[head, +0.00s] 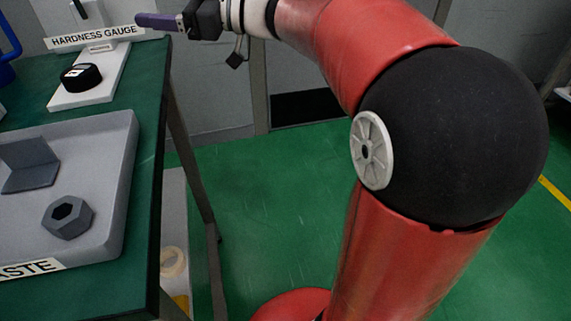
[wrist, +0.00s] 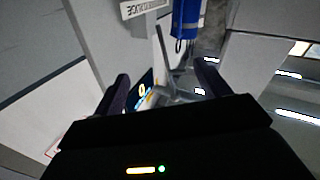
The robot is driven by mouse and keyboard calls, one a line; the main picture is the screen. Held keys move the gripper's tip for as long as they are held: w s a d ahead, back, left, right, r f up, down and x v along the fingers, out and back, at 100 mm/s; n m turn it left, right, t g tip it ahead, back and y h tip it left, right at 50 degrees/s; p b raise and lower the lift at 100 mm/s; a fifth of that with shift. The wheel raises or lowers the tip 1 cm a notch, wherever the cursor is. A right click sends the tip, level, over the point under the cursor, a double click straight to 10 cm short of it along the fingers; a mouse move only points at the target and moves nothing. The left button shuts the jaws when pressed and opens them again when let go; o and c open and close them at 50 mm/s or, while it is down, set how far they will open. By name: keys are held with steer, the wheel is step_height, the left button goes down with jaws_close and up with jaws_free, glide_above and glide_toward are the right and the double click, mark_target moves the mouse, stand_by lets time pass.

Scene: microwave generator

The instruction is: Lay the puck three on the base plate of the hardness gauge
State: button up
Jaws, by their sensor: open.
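The hardness gauge (head: 85,20) stands at the back of the green bench, its sign facing me. Its pale base plate (head: 98,93) sticks out to the front. A black puck (head: 81,77) with a white mark on top lies flat on this plate; I cannot read the number. My gripper (head: 143,20) is beside the gauge's sign, above and to the right of the puck, and apart from it. In the wrist view its two dark fingers (wrist: 162,78) are spread with nothing held between them. The puck is not clearly seen there.
A grey waste tray (head: 118,170) holds a hexagonal nut (head: 68,216) and an angle piece (head: 30,164) at the front of the bench (head: 150,130). A blue object (head: 8,50) stands at the far left. Open green floor lies right of the bench.

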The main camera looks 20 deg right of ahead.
steer(key=d+r+m+t+h, duration=0.1)
steer(key=d+m+t+h, duration=0.7)
steer(key=d+t+h, duration=0.15)
steer(key=s+d+f+m+g+h, duration=0.2)
steer(key=s+d+f+m+h, duration=0.25)
steer(key=h, duration=0.25)
steer(key=s+a+f+m+g, duration=0.1)
steer(key=s+a+f+g, duration=0.1)
steer(key=s+f+g, duration=0.9)
steer(key=s+f, duration=1)
steer(key=shift+s+a+f, duration=0.25)
steer(key=shift+a+f, duration=0.15)
steer(key=shift+m+g, duration=0.25)
